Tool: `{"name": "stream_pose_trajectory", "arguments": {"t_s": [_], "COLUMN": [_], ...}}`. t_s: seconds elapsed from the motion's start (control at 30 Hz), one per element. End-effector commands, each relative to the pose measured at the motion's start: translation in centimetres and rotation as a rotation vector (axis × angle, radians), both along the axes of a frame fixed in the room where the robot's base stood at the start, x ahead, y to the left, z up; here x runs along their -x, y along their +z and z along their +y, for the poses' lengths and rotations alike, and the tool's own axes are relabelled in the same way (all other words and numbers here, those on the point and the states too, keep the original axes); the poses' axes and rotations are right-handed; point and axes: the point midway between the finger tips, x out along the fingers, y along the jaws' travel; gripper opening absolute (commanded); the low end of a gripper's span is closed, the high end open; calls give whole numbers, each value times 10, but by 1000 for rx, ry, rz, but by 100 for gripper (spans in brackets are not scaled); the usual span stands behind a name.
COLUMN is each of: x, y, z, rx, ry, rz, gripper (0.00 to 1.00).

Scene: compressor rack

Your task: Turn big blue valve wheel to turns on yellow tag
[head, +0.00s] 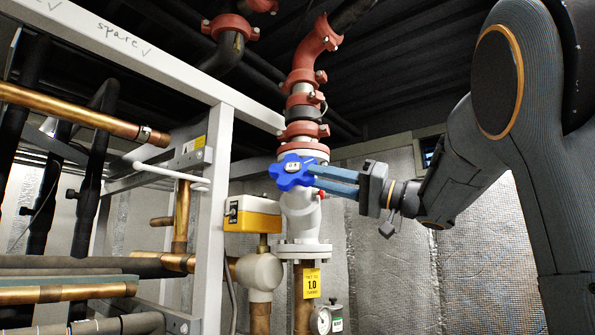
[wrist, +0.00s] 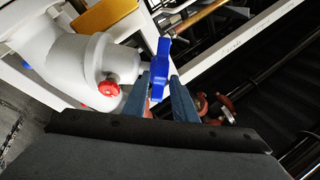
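The big blue valve wheel (head: 291,172) is a lobed handwheel with a pale label on its hub, too small to read surely. It sits on the front of a white valve body (head: 301,215), which also shows in the wrist view (wrist: 72,65). The yellow tag (head: 311,283) hangs below and reads 1.0. My gripper (head: 313,177) reaches in from the right, its blue fingers at the wheel's right rim. In the wrist view the wheel (wrist: 162,65), seen nearly edge-on, lies between the fingertips (wrist: 164,82). Whether they press on it cannot be told.
A yellow box actuator (head: 252,214) stands close left of the valve. A white rack post (head: 214,210) and copper pipes (head: 70,108) fill the left. A red knob (wrist: 109,88) sticks out of the valve body near my fingers.

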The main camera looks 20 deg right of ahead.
Motion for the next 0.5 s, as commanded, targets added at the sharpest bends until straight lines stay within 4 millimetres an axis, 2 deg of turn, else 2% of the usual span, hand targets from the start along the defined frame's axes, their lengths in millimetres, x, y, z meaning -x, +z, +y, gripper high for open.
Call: {"name": "stream_pose_trajectory", "arguments": {"t_s": [0.3,0.5], "x": [-26,-39], "y": [16,23], "z": [35,50], "rx": [0,1], "ry": [5,0], "rz": [-1,-1], "gripper": [25,25]}}
